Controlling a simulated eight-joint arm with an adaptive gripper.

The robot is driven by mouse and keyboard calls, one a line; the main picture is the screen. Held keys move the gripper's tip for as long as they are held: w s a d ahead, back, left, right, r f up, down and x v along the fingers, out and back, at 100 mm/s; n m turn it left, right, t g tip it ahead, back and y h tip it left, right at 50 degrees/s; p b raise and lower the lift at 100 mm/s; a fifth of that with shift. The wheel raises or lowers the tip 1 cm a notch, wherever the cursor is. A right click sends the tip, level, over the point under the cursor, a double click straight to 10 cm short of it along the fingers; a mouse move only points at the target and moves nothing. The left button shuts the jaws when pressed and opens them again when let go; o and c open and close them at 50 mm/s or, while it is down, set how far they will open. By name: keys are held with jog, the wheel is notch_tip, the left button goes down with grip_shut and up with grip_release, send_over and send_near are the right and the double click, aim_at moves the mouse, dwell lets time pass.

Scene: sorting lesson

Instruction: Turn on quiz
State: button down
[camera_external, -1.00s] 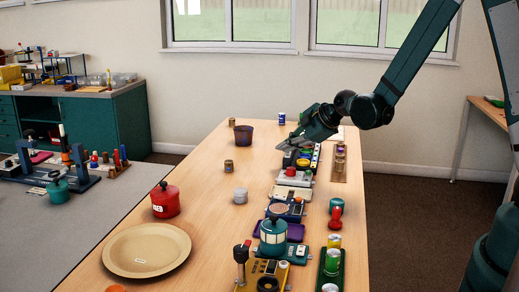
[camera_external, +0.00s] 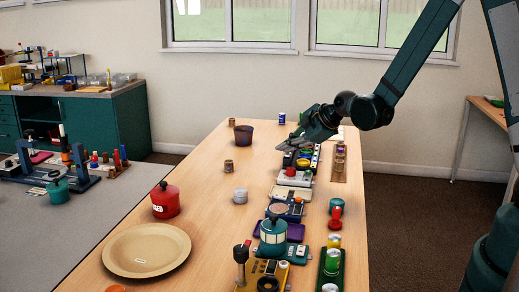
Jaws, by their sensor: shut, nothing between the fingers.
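My gripper (camera_external: 283,147) is shut and empty. A pale device with a red part (camera_external: 295,175) stands just in front of that one. I cannot read a quiz label on any device, so I cannot tell which one is the quiz. The gap between my fingertips and the devices is hard to judge, and my gripper partly covers the far end of the row.
A dark cup (camera_external: 243,135), red pot (camera_external: 165,200) and tan plate (camera_external: 147,250) stand left. The table's middle is mostly clear.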

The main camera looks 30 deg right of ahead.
jog(key=shift+r, duration=0.1)
jog(key=shift+a+r, duration=0.1)
jog(key=shift+r, duration=0.35)
jog(key=shift+r+p, duration=0.1)
jog(key=shift+p, duration=0.2)
jog(key=shift+s+a+r+p, duration=0.15)
jog(key=shift+r+p, duration=0.55)
jog(key=shift+r, duration=0.5)
jog(key=shift+s+a+r+p, duration=0.15)
jog(key=shift+r+p, duration=0.55)
jog(key=shift+r, duration=0.5)
jog(key=s+d+r+m+g+h, duration=0.1)
jog(key=s+d+r+m, duration=0.3)
jog(key=s+r, duration=0.4)
jog(key=s+d+r+m+h, duration=0.1)
jog(key=s+d+r+m, duration=0.3)
jog(key=s, duration=0.6)
jog(key=s+d+r+m, duration=0.1)
jog(key=s+m, duration=0.1)
jog(key=s, duration=0.5)
jog(key=s+d+r+m+h, duration=0.1)
jog(key=s+d+m, duration=0.1)
jog(key=s, duration=0.5)
jog(key=s+d+r+m+g, duration=0.1)
jog(key=s+d+m, duration=0.1)
jog(key=s, duration=0.5)
jog(key=shift+s+d+r+m, duration=0.2)
jog(key=shift+r+m, duration=0.2)
jog(key=shift+m, duration=0.1)
